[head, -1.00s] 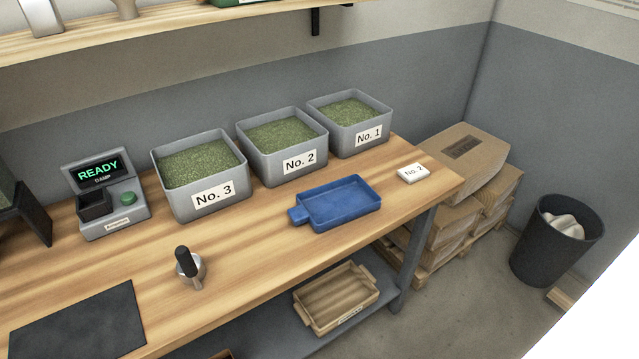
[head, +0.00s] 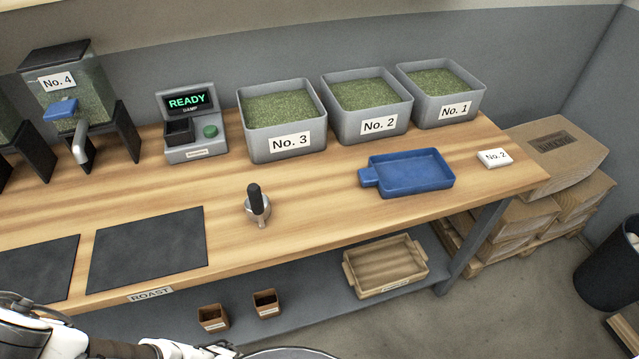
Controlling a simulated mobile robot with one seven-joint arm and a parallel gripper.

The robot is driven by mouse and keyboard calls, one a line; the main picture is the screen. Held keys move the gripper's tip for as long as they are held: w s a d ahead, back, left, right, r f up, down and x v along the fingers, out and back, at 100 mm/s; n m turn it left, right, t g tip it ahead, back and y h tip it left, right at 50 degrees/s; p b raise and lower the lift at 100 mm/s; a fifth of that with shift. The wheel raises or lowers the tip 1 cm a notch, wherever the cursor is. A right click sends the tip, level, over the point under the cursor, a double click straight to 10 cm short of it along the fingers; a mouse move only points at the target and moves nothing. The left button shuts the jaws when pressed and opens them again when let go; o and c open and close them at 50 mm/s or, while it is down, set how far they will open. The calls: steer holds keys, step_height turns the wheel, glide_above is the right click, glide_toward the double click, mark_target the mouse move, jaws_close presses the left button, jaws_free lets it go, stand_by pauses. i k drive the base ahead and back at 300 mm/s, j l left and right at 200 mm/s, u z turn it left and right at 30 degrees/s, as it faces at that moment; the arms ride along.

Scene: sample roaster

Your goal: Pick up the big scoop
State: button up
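A metal scoop (head: 258,215) with an upright black handle stands on the wooden workbench (head: 320,200), near its front edge. It is the only thing in the head view that looks like the scoop, and its size against other scoops cannot be judged. Nothing touches it. Part of my white and black arm shows at the bottom left, below the bench front. My gripper's fingers cannot be made out in the head view.
A blue tray (head: 410,180) with a stub handle lies right of the scoop. Grey bins No. 3 (head: 290,148), No. 2 (head: 372,126) and No. 1 (head: 455,112) stand behind. Dark mats (head: 148,250) lie left. The bench around the scoop is clear.

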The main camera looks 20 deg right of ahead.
mark_target(257, 206)
steer(key=l+z, duration=0.2)
steer(key=l, duration=0.45)
steer(key=i+l+z, duration=0.15)
steer(key=l, duration=0.5)
steer(key=k, duration=0.05)
